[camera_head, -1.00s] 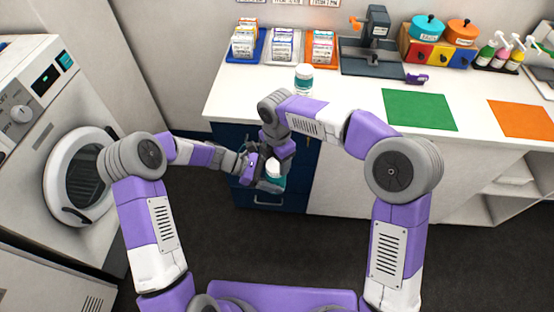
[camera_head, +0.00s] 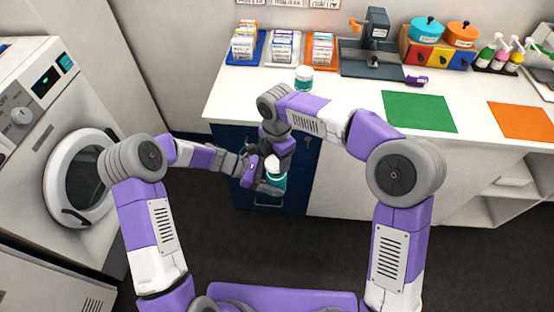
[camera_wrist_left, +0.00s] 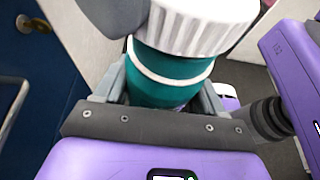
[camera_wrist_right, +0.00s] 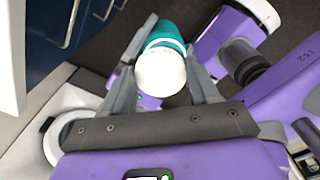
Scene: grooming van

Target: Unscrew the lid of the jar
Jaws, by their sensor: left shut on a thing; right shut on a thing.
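A teal jar (camera_head: 278,182) with a white lid (camera_head: 273,161) is held upright in the air in front of the counter. My left gripper (camera_head: 268,187) is shut around the jar's teal body (camera_wrist_left: 165,94), below a thin white ring. The ribbed white lid (camera_wrist_left: 195,25) shows above it in the left wrist view. My right gripper (camera_wrist_right: 165,75) comes from above, its fingers on both sides of the lid (camera_wrist_right: 160,73). In the head view, the right gripper partly hides the lid. Whether the lid has loosened cannot be told.
A second teal jar with a white lid (camera_head: 303,78) stands on the white counter (camera_head: 350,100). Trays of packets, a dark stand (camera_head: 373,50), a green mat (camera_head: 420,111) and an orange mat (camera_head: 524,118) are also there. Blue drawers (camera_head: 238,140) are close behind my grippers.

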